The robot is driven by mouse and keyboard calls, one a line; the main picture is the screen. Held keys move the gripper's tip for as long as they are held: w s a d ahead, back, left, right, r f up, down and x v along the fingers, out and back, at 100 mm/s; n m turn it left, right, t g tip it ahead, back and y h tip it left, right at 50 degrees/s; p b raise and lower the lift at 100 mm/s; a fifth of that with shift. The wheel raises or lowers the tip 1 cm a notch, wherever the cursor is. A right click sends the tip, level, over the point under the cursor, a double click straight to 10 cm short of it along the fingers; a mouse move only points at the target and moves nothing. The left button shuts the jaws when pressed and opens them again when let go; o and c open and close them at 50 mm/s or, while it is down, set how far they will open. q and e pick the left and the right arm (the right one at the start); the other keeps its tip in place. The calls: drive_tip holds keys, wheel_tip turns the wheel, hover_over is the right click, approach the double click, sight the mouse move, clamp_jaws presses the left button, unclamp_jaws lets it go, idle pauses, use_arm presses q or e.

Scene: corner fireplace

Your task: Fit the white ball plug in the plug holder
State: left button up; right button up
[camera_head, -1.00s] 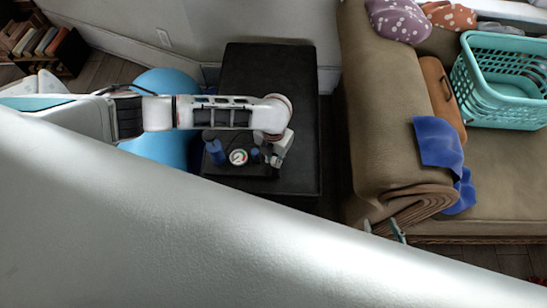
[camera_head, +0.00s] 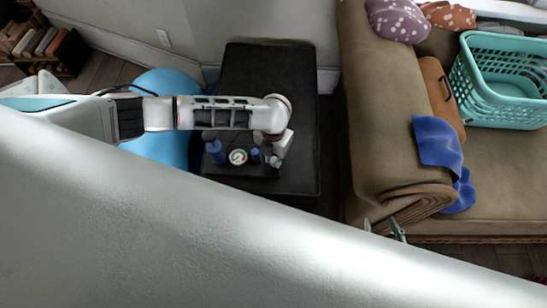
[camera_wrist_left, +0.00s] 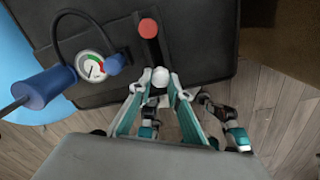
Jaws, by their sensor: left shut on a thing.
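The white ball plug (camera_wrist_left: 160,77) sits between the fingertips of my left gripper (camera_wrist_left: 161,86), which is shut on it, in the left wrist view. The gripper (camera_head: 275,160) is low over the front right of the black ottoman in the head view; the plug is not clear there. A dark bar with a red round end (camera_wrist_left: 148,28) lies just beyond the plug in the wrist view; I cannot tell whether it is the plug holder or whether the plug touches it. My right gripper (camera_head: 383,228) shows only its fingertips, spread apart and empty, by the sofa's front.
The black ottoman (camera_head: 266,75) carries a blue pump (camera_head: 215,152), a round gauge (camera_head: 238,157) and a dark hose (camera_wrist_left: 62,25). A blue exercise ball (camera_head: 160,147) stands left. The sofa (camera_head: 385,110) with a teal basket (camera_head: 500,85) is right. My arm covers the foreground.

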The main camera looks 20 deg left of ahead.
use_arm(q)
drive_tip(key=shift+f+b, duration=0.7)
drive_tip(key=shift+f, duration=0.7)
use_arm(e)
drive_tip(key=shift+s+f, duration=0.3)
drive_tip(key=shift+f, duration=0.3)
drive_tip(key=shift+s+f, duration=0.25)
drive_tip(key=shift+f, duration=0.3)
use_arm(q)
drive_tip(key=o, duration=0.9)
drive_tip(key=shift+r, duration=0.1)
wheel_tip(320, 180, up, 12)
drive_tip(key=shift+f, duration=0.1)
